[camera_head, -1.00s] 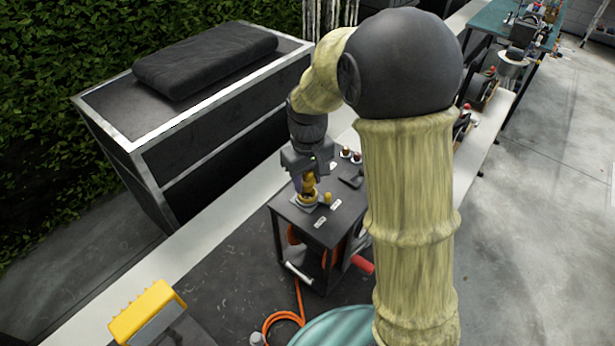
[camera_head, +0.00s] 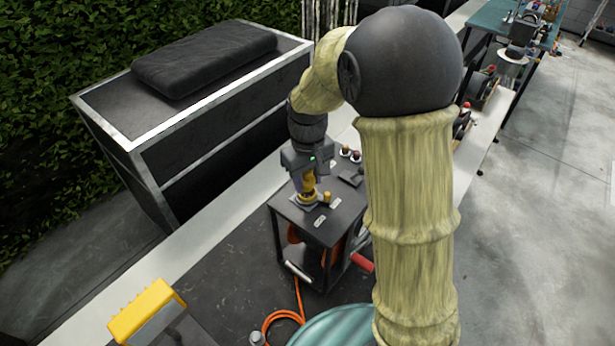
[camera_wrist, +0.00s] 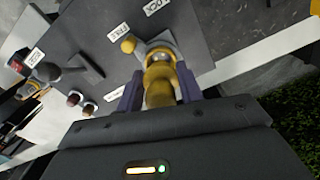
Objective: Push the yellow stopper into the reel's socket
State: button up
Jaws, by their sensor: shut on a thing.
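The yellow stopper (camera_wrist: 160,88) stands between the fingers of my gripper (camera_wrist: 160,92) in the wrist view, and the gripper is shut on it. In the head view my gripper (camera_head: 308,183) points down over the small dark table, with part of the yellow stopper (camera_head: 309,196) showing below it. The stopper's far end is at the reel's socket on a grey plate (camera_wrist: 183,45). The fingers and the stopper hide the socket's mouth, so I cannot tell how deep the stopper sits. A small yellow knob (camera_wrist: 128,46) stands beside the plate.
The dark table top (camera_head: 340,228) carries white labels, one reading FREE (camera_wrist: 118,32), and two small round-topped pieces (camera_head: 350,153). An orange cable (camera_head: 285,320) runs below the table. A large black case (camera_head: 215,130) stands at left.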

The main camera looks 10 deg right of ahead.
jog(key=shift+f+b, duration=0.75)
jog(key=shift+f, duration=0.5)
dwell(0.8)
jog(key=o, duration=1.1)
jog(key=shift+d, duration=0.1)
jog(key=shift+c, duration=0.2)
jog(key=shift+f, duration=0.1)
jog(key=shift+s+f, duration=0.1)
jog(key=shift+s, duration=0.1)
jog(key=shift+c, duration=0.3)
